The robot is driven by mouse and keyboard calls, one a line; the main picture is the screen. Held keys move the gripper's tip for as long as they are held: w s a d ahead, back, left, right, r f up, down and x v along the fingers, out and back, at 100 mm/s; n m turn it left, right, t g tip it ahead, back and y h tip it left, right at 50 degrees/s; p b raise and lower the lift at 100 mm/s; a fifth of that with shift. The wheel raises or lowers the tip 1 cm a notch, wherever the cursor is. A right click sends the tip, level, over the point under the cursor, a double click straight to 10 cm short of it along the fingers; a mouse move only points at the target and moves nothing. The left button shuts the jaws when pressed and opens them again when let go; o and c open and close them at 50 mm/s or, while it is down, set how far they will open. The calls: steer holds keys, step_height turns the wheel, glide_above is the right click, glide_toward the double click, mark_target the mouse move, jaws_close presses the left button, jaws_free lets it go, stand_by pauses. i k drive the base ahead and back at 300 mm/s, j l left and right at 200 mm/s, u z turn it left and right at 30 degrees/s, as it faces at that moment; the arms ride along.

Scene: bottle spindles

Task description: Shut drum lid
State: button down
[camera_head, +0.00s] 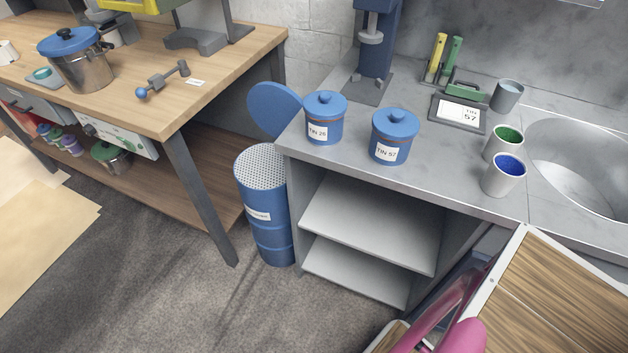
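The blue drum (272,229) stands on the floor between the wooden bench and the grey counter. It has a pale label on its side. Its round blue lid (272,109) is open, standing raised at the back of the drum. The tin labelled 26 and the counter corner overlap the lid's right side. A pale perforated surface (260,167) shows in the drum's open top. The counter's side hides the drum's right edge. My gripper cannot be made out in this view.
The counter (350,166) holds two blue lidded tins (325,111) (395,130), and two paint cups stand by the sink. A wooden bench (200,72) stands left of the drum. Carpet (190,300) in front of the drum is clear. A pink shape (462,335) is at bottom right.

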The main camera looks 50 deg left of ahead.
mark_target(272, 105)
steer(key=u, duration=0.45)
steer(key=k+l+u, duration=0.1)
steer(key=u, duration=0.8)
steer(key=k+u, duration=0.15)
steer(key=u, duration=0.75)
steer(key=i+j, duration=0.2)
steer(key=i, duration=0.15)
steer(key=i+j, duration=0.15)
steer(key=i, duration=0.2)
